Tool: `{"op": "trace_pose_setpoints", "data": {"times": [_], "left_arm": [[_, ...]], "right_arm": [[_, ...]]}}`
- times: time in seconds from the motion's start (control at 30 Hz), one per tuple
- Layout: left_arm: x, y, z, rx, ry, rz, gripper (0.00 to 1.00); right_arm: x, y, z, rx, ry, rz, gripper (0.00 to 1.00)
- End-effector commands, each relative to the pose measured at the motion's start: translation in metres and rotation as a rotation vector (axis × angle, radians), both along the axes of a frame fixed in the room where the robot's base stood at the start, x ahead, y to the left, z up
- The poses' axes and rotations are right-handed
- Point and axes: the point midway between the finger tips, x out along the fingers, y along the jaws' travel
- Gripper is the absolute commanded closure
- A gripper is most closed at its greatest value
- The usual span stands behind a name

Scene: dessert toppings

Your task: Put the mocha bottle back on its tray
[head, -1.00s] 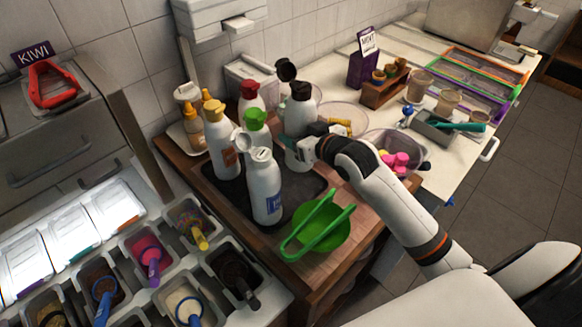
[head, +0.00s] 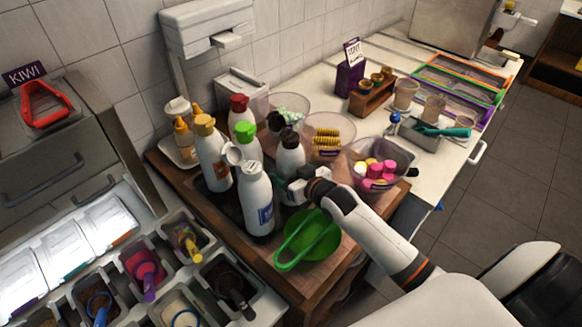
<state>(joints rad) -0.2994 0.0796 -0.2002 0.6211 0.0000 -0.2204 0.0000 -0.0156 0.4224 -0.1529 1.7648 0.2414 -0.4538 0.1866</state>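The bottle with the dark cap (head: 291,157), which I take for the mocha bottle, stands upright at the right of the bottle group; its label is not readable. The dark tray (head: 225,205) lies under the bottles. The bottle is low at the tray's right side; its base is hidden by the gripper, so contact is unclear. My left gripper is not in view.
White bottles with green (head: 245,130), yellow (head: 204,122) and red caps crowd the tray's left; an open white-lidded bottle (head: 257,205) stands in front. Clear topping bowls (head: 358,150) stand behind and right.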

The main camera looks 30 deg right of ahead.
Motion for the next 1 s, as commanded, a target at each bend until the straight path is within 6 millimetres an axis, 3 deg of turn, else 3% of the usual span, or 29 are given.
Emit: {"op": "trace_pose_setpoints", "data": {"times": [0.2,0.23,0.37,0.73,1.0], "left_arm": [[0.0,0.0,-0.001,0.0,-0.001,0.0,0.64],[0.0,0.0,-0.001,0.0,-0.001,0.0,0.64],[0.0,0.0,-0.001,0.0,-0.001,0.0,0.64],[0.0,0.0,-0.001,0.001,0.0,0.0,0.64],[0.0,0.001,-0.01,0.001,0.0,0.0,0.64]], "right_arm": [[0.002,0.0,0.004,0.001,-0.013,0.0,0.53],[0.0,0.0,-0.001,0.0,0.0,0.0,0.29],[0.0,0.0,-0.001,0.0,0.0,0.0,0.09],[-0.004,0.0,0.002,0.0,-0.001,0.0,0.09],[-0.049,-0.007,0.015,-0.002,0.002,0.002,0.09]]}}
